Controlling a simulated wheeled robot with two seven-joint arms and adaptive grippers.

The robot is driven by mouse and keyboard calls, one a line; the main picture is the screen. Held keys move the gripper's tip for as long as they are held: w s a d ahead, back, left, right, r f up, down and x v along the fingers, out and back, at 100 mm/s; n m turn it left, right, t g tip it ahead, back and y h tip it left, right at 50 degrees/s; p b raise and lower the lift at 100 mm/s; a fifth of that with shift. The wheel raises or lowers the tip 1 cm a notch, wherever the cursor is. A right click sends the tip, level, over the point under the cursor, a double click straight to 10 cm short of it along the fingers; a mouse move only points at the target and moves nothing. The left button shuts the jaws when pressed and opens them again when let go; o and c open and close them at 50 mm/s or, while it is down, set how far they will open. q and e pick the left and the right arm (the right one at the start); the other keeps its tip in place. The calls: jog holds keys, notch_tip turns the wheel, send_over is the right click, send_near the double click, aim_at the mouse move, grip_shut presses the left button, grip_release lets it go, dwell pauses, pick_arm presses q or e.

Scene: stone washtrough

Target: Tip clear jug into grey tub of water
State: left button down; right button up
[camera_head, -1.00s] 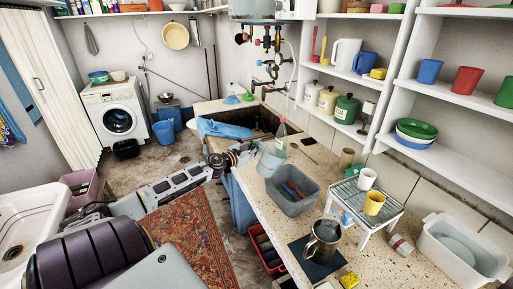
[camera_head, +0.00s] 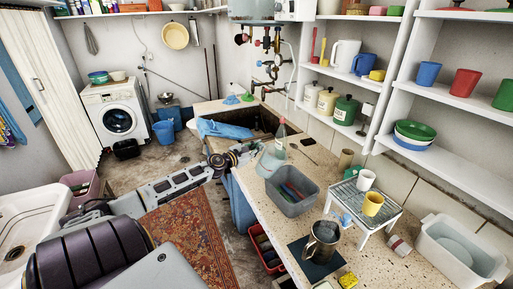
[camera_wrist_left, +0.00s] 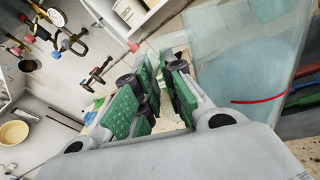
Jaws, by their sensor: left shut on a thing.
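The clear jug (camera_head: 268,166) is above the left part of the counter, just behind and left of the grey tub. It also fills the right of the left wrist view (camera_wrist_left: 243,68), pale and see-through with a red line on it. My left gripper (camera_head: 246,153) is at the jug's left side, shut on it; the exact grip is partly hidden. In the wrist view the green finger pads (camera_wrist_left: 156,88) stand beside the jug wall. The grey tub (camera_head: 296,208) sits on the counter with blue, red and green long things in it. My right gripper is out of view.
A clear bottle with a red cap (camera_head: 281,138) stands behind the jug. A metal mug (camera_head: 321,243) is on a dark mat in front of the tub. A small rack (camera_head: 374,205) with two cups is to the right. The sink (camera_head: 262,122) lies behind.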

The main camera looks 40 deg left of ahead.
pick_arm(q)
jog(key=shift+d+r+m+p, duration=0.15)
jog(key=shift+r+m+p, duration=0.25)
jog(key=shift+r+p, duration=0.15)
jog(key=shift+d+p, duration=0.1)
jog(key=shift+p, duration=0.25)
jog(key=shift+w, duration=0.1)
dwell(0.4)
jog(key=shift+d+r+m+y+p, duration=0.35)
jog(key=shift+m+p, duration=0.35)
jog(key=shift+p, duration=0.6)
jog(key=shift+w+d+r+m+p, duration=0.1)
jog(key=shift+d+r+m+p, duration=0.15)
jog(key=shift+p, duration=0.5)
jog(key=shift+f+g, duration=0.15)
jog(key=shift+g, duration=0.15)
